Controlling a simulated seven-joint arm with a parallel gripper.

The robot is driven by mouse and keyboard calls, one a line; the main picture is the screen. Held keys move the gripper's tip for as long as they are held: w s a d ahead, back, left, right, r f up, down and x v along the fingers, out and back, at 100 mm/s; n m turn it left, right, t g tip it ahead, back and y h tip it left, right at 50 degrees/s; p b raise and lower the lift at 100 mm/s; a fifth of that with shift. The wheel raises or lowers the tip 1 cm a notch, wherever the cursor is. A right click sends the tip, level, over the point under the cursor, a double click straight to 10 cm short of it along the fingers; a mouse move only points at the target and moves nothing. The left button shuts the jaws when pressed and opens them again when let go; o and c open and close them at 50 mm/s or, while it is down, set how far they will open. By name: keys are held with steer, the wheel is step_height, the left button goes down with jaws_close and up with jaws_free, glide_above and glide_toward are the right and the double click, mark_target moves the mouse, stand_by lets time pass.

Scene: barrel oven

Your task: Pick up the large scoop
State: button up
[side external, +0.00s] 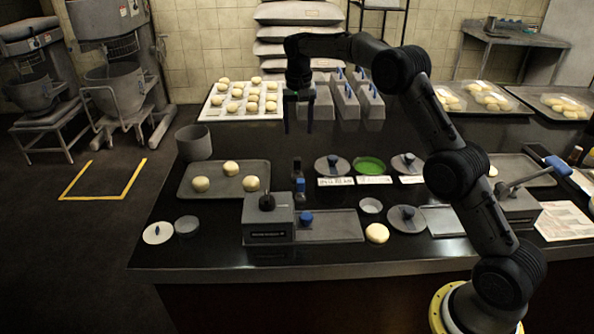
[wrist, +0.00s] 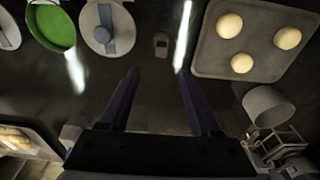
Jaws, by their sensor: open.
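My gripper (side external: 298,126) hangs pointing down, high over the back middle of the dark counter, its jaws open and empty. In the wrist view its two fingers (wrist: 159,75) are apart with bare counter between them. Several grey box-like pieces with blue handles (side external: 345,101) stand at the counter's back, just right of and behind my gripper in the side view. They may be scoops, but I cannot tell which is the large scoop. My gripper hides part of the leftmost one. None shows clearly in the wrist view.
A tray with three dough balls (side external: 225,194) and a grey tub (side external: 194,143) are at left; a white board of dough balls (side external: 216,102) is behind. Open counter lies below my gripper.

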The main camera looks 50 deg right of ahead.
mark_target(297, 159)
steer(key=f, duration=0.8)
steer(key=w+f, duration=0.1)
steer(key=f, duration=0.3)
steer(key=shift+w+d+f, duration=0.1)
steer(key=shift+d+f, duration=0.15)
steer(key=shift+d, duration=0.15)
jaws_close()
